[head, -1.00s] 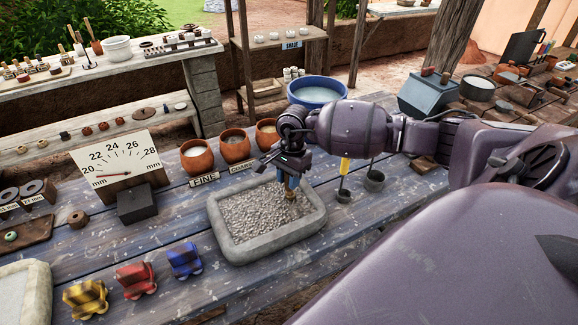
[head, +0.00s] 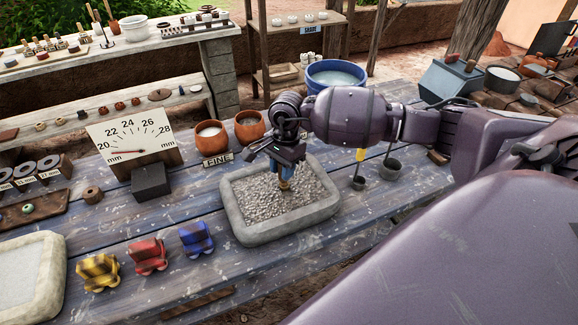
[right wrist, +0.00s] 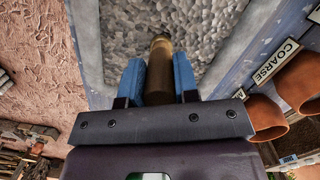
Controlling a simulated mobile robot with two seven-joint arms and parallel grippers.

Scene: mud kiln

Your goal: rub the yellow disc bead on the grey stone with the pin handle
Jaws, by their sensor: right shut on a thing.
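The grey stone (head: 232,222) is a pale-rimmed rectangular tray with a rough pebbly grey face, on the blue plank table. My right gripper (head: 284,168) is over the middle of it, pointing down. Its blue fingers are shut on the brown-gold pin handle (head: 284,185). In the right wrist view the handle (right wrist: 158,72) is a round rod between the fingers, its far end over the pebbly face (right wrist: 185,25). I cannot see the yellow disc bead or tell whether anything touches the stone. My left gripper is not in view.
A dial board (head: 132,140) and clay pots (head: 210,135) stand behind the stone. Yellow (head: 98,272), red (head: 148,256) and blue (head: 196,238) grooved blocks stand in front left. Dark cups (head: 390,168) stand to the right. A pale basin (head: 30,275) is at far left.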

